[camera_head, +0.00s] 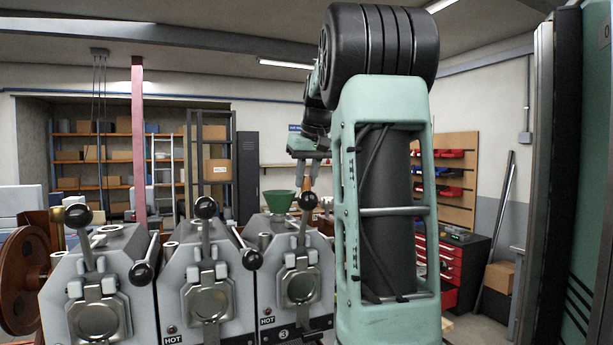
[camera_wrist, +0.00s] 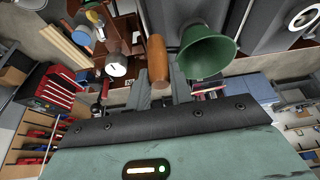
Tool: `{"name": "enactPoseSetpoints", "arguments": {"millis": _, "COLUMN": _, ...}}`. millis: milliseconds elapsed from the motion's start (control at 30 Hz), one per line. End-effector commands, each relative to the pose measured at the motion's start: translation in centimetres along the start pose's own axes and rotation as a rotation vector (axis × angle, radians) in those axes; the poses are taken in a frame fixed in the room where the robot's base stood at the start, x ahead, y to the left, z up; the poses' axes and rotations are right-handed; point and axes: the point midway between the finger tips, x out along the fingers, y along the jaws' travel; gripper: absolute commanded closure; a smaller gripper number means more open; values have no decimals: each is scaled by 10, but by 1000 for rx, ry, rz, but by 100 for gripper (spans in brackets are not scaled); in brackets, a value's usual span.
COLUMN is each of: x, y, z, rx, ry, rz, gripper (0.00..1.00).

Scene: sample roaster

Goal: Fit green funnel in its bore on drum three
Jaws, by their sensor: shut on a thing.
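The green funnel (camera_head: 279,201) is upright, wide mouth up, above the top of drum three (camera_head: 292,262), the one with a 3 plate. Its lower end is too small to tell whether it sits in the bore or hovers over it. My gripper (camera_head: 308,180) is to the right of the funnel, pointing down, shut on a wooden handle (camera_head: 307,201) beside it. In the wrist view my gripper (camera_wrist: 160,90) holds the handle (camera_wrist: 157,58) with the funnel (camera_wrist: 206,52) close on its right. The handle's join to the funnel is not clear. The bore is hidden.
Two similar drums (camera_head: 208,290) (camera_head: 97,293) stand in a row to the left, with black-knobbed levers and HOT labels. A lever (camera_head: 302,232) rises from drum three near the funnel. A red tool cabinet (camera_head: 463,265) stands behind at right. Shelving is at the back wall.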

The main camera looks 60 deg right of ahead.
Motion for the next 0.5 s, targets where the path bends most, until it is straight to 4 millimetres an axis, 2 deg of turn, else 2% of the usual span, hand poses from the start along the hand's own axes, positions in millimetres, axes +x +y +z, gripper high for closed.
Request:
{"name": "enactPoseSetpoints", "arguments": {"millis": 167, "x": 7, "y": 0, "z": 3, "rx": 0, "ry": 1, "rz": 0, "gripper": 100}}
{"name": "enactPoseSetpoints", "arguments": {"millis": 200, "x": 6, "y": 0, "z": 3, "rx": 0, "ry": 2, "rz": 0, "gripper": 73}}
{"name": "enactPoseSetpoints", "arguments": {"millis": 267, "x": 6, "y": 0, "z": 2, "rx": 0, "ry": 1, "rz": 0, "gripper": 56}}
{"name": "enactPoseSetpoints", "arguments": {"millis": 300, "x": 6, "y": 0, "z": 2, "rx": 0, "ry": 1, "rz": 0, "gripper": 53}}
{"name": "enactPoseSetpoints", "arguments": {"millis": 500, "x": 6, "y": 0, "z": 3, "rx": 0, "ry": -1, "rz": 0, "gripper": 53}}
